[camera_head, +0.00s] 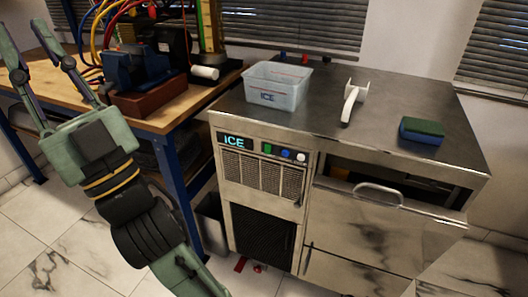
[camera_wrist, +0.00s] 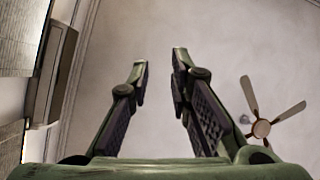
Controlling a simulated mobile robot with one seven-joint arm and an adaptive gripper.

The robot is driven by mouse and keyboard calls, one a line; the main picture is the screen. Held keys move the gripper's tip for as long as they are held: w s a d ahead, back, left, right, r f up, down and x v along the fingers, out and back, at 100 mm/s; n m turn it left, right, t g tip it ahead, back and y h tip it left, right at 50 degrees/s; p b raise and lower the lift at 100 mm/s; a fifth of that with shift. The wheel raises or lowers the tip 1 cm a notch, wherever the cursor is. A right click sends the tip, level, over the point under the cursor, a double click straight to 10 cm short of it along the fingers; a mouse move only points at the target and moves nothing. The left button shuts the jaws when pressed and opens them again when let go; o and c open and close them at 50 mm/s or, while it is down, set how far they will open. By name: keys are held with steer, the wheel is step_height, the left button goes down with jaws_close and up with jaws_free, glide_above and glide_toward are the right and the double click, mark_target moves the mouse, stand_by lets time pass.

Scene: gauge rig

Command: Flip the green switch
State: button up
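The green switch (camera_head: 267,149) is a small green square on the front panel of the steel ice machine (camera_head: 262,174). It is right of the lit ICE display (camera_head: 236,142) and left of a blue and a white button. Nothing covers it in the head view; whether it is on or off cannot be told. My gripper (camera_head: 20,25) is raised at the left of the head view, pointing up, well away from the switch. In the wrist view my gripper (camera_wrist: 159,58) is open, with nothing between its fingers.
A clear ICE bin (camera_head: 277,98), a white scoop (camera_head: 351,103) and a green-and-blue sponge (camera_head: 421,132) are on the machine's top. A drawer with a handle (camera_head: 378,195) juts out below. A wooden bench (camera_head: 172,113) with a vise stands left. A ceiling fan (camera_wrist: 261,128) shows overhead.

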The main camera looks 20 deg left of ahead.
steer(key=w+a+f+m+t+h, duration=0.1)
steer(key=w+f+m+t+h, duration=0.1)
steer(key=m+t, duration=0.1)
steer(key=w+a+f+m+t+h, duration=0.1)
steer(key=w+f+m+t+h, duration=0.1)
steer(key=w+m+t+h, duration=0.1)
steer(key=w+a+f+m+t+h, duration=0.1)
steer(key=w+f+m+t+h, duration=0.1)
steer(key=m+t, duration=0.1)
steer(key=shift+w+a+f+m+h+p, duration=0.1)
steer(key=shift+w+a+m+h+p, duration=0.25)
steer(key=shift+m, duration=0.55)
steer(key=shift+c, duration=1.2)
steer(key=w+f+m+h, duration=0.1)
steer(key=w+f+m+t+h, duration=0.2)
steer(key=f+m+h, duration=0.1)
steer(key=shift+w+a, duration=0.25)
steer(key=shift+w, duration=0.15)
jaws_close()
steer(key=w+d+f+m+h+p, duration=0.1)
steer(key=w+d+f+m+h, duration=0.4)
steer(key=d+f+m+h, duration=0.2)
steer(key=w+d+f+m+h+p, duration=0.1)
steer(key=w+d+f+m+h, duration=0.3)
steer(key=d+f+m+h, duration=0.3)
step_height(320, 180, down, 9)
steer(key=m+h, duration=0.4)
steer(key=m, duration=0.2)
steer(key=shift+w+d, duration=0.35)
steer(key=shift+d, duration=0.05)
